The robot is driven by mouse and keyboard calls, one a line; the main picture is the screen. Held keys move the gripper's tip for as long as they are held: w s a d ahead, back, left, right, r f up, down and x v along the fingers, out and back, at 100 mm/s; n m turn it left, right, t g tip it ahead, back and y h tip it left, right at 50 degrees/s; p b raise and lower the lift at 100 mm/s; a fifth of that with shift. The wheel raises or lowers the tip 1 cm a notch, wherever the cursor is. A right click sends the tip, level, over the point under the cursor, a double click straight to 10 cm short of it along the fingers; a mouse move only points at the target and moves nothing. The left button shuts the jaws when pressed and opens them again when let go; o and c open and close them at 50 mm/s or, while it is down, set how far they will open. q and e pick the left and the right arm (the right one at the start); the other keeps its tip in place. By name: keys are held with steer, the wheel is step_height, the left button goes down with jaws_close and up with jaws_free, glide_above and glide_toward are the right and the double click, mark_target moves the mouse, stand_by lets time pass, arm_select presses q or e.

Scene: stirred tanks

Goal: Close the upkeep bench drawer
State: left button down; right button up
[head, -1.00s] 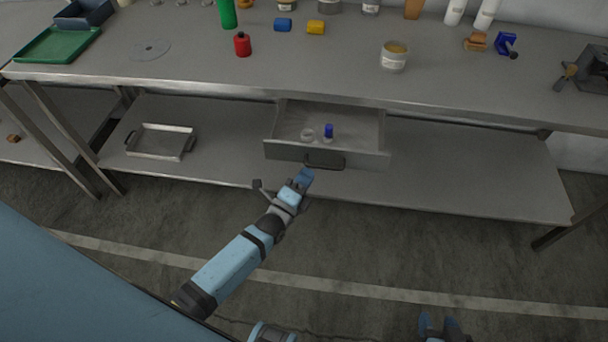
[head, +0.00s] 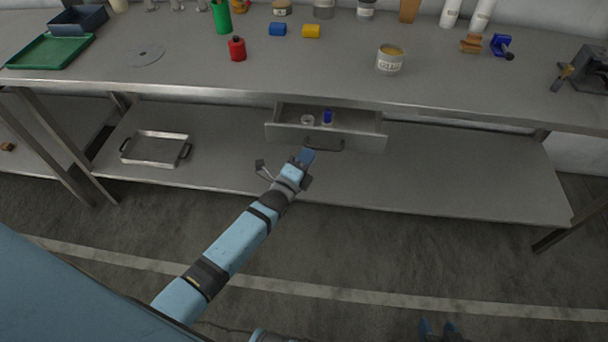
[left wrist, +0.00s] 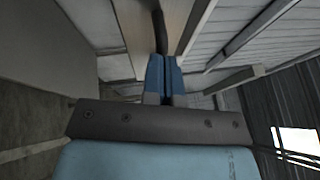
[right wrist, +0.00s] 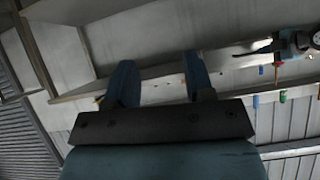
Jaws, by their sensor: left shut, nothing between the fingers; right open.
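The upkeep bench drawer (head: 365,141) is a grey metal drawer under the bench top, partly open, with a dark bar handle (head: 324,145) on its front. Inside it are a small blue item (head: 327,117) and a pale ring-like item (head: 307,119). My left gripper (head: 307,156) is shut and empty, at the drawer front by the left part of the handle. In the left wrist view its closed fingers (left wrist: 161,72) point at the dark handle; I cannot tell whether they touch. My right gripper (head: 437,328) is open and low at the bottom edge, away from the drawer; its fingers (right wrist: 158,84) are spread and empty.
The bench top (head: 200,70) holds a red bottle (head: 237,49), a white tub (head: 390,60), a green tray (head: 50,51) and a vise-like tool (head: 582,72). A metal pan (head: 155,149) lies on the lower shelf (head: 460,180). The floor in front is clear.

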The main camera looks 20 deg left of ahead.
arm_select(q)
steer(key=w+a+b, duration=0.1)
steer(key=w, duration=0.2)
steer(key=w+b, duration=0.1)
steer(key=w, duration=0.2)
steer(key=w+a+b, duration=0.1)
steer(key=w, duration=0.2)
steer(key=shift+a+f, duration=0.1)
steer(key=shift+a, duration=0.25)
steer(key=shift+w+a+b, duration=0.1)
steer(key=shift+w+b, duration=0.2)
steer(key=shift+w, duration=0.1)
steer(key=shift+r, duration=0.3)
steer(key=shift+a, duration=0.1)
arm_select(e)
steer(key=shift+a+f+t, duration=0.2)
steer(key=shift+f+t, duration=0.1)
steer(key=shift+f, duration=0.35)
arm_select(q)
steer(key=shift+w+r, duration=0.1)
steer(key=shift+r, duration=0.05)
arm_select(e)
steer(key=shift+w, duration=0.1)
